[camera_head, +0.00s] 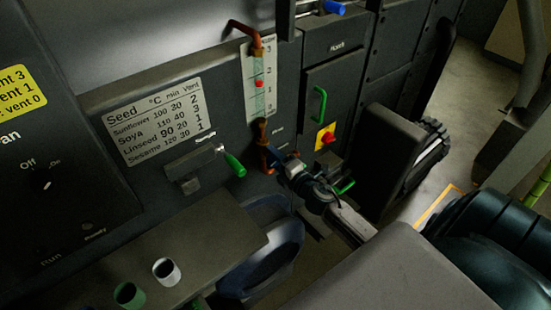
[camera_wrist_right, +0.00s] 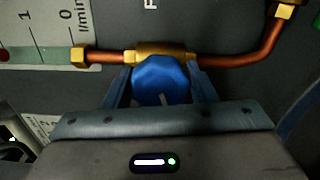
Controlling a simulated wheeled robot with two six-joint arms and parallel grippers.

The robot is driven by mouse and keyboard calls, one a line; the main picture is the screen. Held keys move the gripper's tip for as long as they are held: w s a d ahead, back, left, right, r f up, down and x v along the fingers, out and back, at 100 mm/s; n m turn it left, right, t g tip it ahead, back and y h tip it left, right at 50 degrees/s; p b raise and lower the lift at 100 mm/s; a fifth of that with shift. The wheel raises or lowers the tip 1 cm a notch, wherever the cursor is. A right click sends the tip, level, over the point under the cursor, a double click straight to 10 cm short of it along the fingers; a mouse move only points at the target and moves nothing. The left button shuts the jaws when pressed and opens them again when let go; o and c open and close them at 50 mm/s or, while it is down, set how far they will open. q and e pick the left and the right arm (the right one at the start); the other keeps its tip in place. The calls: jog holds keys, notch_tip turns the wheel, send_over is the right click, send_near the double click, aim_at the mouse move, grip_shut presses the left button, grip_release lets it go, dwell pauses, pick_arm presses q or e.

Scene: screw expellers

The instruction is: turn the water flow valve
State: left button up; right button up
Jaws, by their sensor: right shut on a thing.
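The water flow valve is a blue faceted knob (camera_wrist_right: 160,80) on a brass body (camera_wrist_right: 160,49) in a copper pipe (camera_wrist_right: 227,61). In the right wrist view, my right gripper (camera_wrist_right: 164,84) has one finger on each side of the knob and is shut on it. In the head view, my right gripper (camera_head: 281,161) reaches the machine front just below the flow meter (camera_head: 258,85), at the lower copper pipe. The knob is mostly hidden there by the gripper. The flow meter has a scale and a red float. My left gripper is not in view.
A green-handled sample lever (camera_head: 235,165) sits left of my right gripper. A green door handle (camera_head: 319,103) and a red-yellow switch (camera_head: 325,137) are to its upper right. A shelf (camera_head: 205,240) with cups juts out at lower left. A blue tub (camera_head: 288,240) lies below.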

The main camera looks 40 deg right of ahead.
jog(key=shift+f, duration=0.1)
dwell(0.4)
jog(key=o, duration=1)
jog(key=shift+s, duration=0.3)
jog(key=s+b, duration=0.9)
jog(key=s, duration=0.1)
jog(key=shift+s+d+b, duration=0.1)
jog(key=shift+d+b, duration=0.25)
jog(key=shift+b, duration=0.05)
